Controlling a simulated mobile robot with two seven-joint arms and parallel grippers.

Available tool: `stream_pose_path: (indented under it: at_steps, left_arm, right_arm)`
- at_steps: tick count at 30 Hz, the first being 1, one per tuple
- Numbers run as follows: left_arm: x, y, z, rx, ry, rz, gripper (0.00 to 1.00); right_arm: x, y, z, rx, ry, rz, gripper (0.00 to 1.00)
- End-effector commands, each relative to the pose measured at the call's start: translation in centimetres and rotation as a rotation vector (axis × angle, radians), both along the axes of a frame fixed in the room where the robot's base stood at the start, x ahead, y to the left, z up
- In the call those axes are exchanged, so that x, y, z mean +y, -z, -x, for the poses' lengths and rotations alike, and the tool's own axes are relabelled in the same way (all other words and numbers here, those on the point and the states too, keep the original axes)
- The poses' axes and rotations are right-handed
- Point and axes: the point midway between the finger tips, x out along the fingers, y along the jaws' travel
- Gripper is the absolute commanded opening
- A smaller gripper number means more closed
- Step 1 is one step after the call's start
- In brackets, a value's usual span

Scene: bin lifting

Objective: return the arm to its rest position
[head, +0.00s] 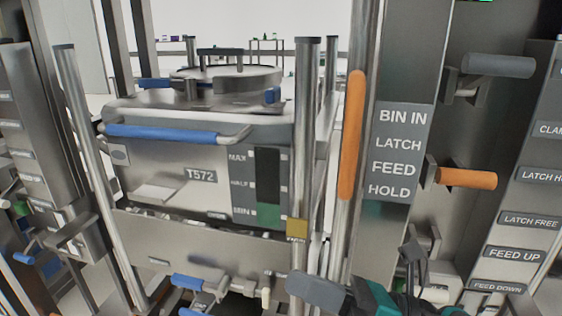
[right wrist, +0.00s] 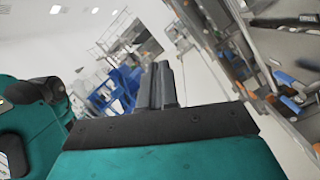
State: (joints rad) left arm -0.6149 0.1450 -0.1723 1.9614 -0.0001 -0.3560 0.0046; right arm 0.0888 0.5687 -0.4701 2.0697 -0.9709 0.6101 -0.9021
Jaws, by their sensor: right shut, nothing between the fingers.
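My right gripper (head: 298,285) shows at the bottom centre of the head view, its grey fingers pointing left from a teal and black hand. In the right wrist view its fingers (right wrist: 162,70) lie together, shut and empty. In the head view it appears in front of the lower part of the bin frame; whether it touches anything there I cannot tell. The metal bin (head: 160,175) marked T572, with a blue front handle (head: 160,132) and a round lid (head: 232,80), sits between upright posts. My left gripper is not in view.
An orange vertical bar (head: 351,135) stands right of the bin beside a sign panel (head: 398,150). An orange lever (head: 465,178) and a grey lever (head: 497,66) stick out at right. Blue objects (right wrist: 122,85) and open floor show in the right wrist view.

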Motion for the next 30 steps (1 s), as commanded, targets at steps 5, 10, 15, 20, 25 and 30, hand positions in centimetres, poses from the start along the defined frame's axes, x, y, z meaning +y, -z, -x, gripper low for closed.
stream_pose_path:
  at_steps: [5, 10, 15, 20, 25, 30]
  left_arm:
    - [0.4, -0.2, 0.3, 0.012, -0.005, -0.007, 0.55]
    - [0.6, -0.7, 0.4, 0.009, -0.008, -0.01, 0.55]
    - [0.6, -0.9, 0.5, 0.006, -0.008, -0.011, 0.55]
    - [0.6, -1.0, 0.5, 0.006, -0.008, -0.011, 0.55]
    - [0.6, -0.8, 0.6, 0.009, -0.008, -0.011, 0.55]
    - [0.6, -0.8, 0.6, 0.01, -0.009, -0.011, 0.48]
  right_arm:
    - [-5.5, 5.1, -4.3, 0.836, 0.276, -0.586, 0.0]
    - [-11.2, 16.4, -3.0, 1.524, 0.532, -1.147, 0.0]
    - [-13.6, 24.7, 2.2, 1.918, 0.72, -1.554, 0.0]
    - [-14.1, 28.3, 5.5, 2.076, 0.814, -1.755, 0.0]
    - [-14.2, 29.0, 6.3, 2.108, 0.834, -1.803, 0.0]
    - [-14.2, 28.9, 6.2, 2.106, 0.832, -1.798, 0.0]
